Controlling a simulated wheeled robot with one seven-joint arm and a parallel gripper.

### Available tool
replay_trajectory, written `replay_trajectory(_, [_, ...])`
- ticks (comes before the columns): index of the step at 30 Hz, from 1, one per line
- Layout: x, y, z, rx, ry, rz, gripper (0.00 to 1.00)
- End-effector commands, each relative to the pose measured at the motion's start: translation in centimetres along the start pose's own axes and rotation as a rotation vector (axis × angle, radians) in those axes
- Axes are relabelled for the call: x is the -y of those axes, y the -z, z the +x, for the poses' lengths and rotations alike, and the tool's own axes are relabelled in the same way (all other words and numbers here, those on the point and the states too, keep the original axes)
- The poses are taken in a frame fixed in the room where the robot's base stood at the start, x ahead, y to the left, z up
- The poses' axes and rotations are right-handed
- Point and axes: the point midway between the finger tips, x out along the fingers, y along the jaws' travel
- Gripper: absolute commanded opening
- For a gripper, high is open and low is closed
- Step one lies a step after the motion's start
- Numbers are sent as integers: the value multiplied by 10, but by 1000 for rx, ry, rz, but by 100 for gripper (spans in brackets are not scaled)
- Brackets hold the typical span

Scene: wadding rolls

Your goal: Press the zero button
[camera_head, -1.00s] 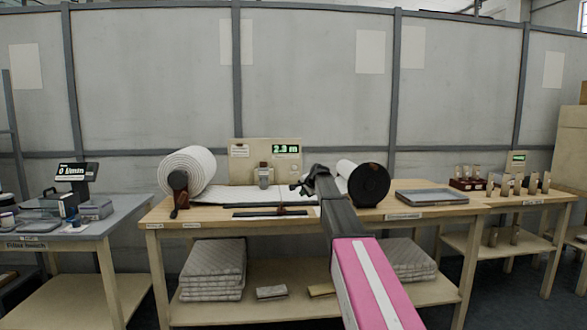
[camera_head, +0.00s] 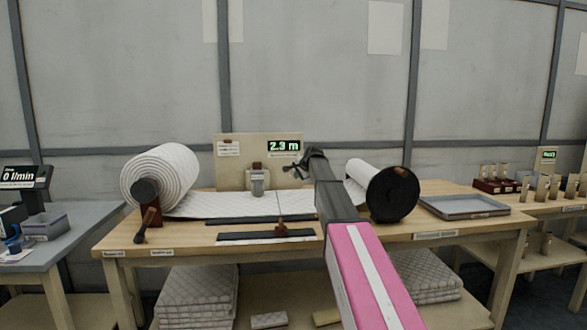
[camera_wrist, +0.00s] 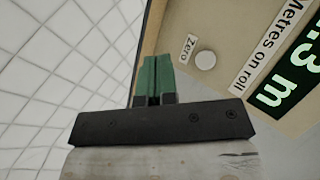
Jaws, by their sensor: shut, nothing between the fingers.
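The zero button is a small round whitish button (camera_wrist: 205,60) beside a "Zero" label on the beige panel in the wrist view. My gripper (camera_wrist: 155,62) has its green fingers together and empty. In that picture the fingertips lie left of the button, apart from it; their exact distance from the panel is unclear. In the head view my gripper (camera_head: 290,170) is in front of the lower right of the beige panel (camera_head: 228,173), below its display (camera_head: 284,146), which reads about 2.3 m. I cannot make out the button there.
A large white quilted roll (camera_head: 155,178) stands at the left and a dark-ended roll (camera_head: 393,194) at the right of the wooden table (camera_head: 180,240). White wadding (camera_head: 225,204) lies between them. A grey tray (camera_head: 465,207) is farther right.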

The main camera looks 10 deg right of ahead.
Motion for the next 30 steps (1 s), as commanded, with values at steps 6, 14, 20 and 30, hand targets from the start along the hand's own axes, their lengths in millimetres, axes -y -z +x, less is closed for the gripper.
replay_trajectory(6, [0, 0, 0, 0, 0, 0, 0])
replay_trajectory(14, [0, 0, 1, 0, 0, 0, 0])
replay_trajectory(20, [5, 5, 7, 0, 0, 0, 0])
replay_trajectory(30, [25, 25, 34, 0, 0, 0, 0])
